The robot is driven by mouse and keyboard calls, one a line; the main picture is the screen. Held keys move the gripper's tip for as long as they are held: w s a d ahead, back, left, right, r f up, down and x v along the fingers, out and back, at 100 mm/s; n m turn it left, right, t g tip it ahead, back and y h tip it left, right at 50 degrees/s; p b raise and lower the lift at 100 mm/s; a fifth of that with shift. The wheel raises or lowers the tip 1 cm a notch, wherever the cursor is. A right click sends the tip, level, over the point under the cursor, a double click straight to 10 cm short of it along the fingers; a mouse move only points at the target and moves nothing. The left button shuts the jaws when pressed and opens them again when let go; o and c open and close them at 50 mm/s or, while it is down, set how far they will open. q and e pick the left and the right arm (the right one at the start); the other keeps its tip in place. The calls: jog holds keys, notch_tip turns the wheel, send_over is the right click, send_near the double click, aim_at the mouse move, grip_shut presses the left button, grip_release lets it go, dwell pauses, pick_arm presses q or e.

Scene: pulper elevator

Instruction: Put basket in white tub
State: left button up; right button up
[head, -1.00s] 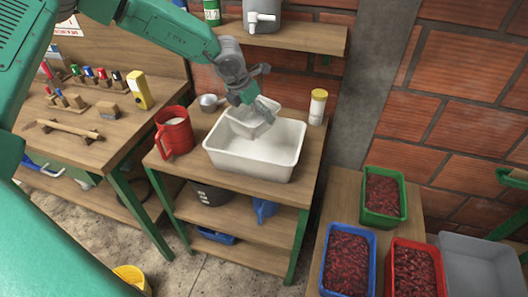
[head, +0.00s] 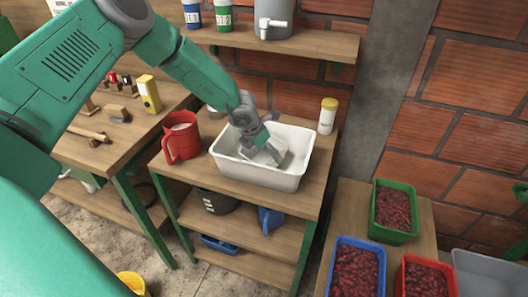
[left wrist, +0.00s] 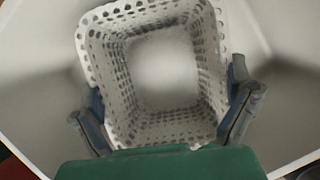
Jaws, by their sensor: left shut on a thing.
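The white tub (head: 250,176) stands on the wooden table; it also shows around the basket in the left wrist view (left wrist: 40,65). The basket (head: 260,156) is small, white and perforated. In the left wrist view the basket (left wrist: 105,70) sits between my gripper's two fingers, its open top facing the camera. My left gripper (head: 264,150) is shut on the basket and reaches down inside the tub's walls. Whether the basket's base touches the tub's floor is hidden. My right gripper is not in view.
A red jug (head: 181,138) stands close left of the tub, and a yellow-capped white bottle (head: 327,118) behind it to the right. A shelf (head: 290,41) with containers hangs above. Green, blue and red bins (head: 396,211) of dark red fruit stand at lower right.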

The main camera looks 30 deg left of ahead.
pick_arm(q)
jog(key=shift+w+f, duration=0.1)
jog(key=shift+f, duration=0.25)
jog(key=shift+d, duration=0.15)
jog(key=o, duration=0.8)
jog(key=shift+c, duration=0.2)
jog(key=shift+d, duration=0.1)
jog(key=v, duration=1.2)
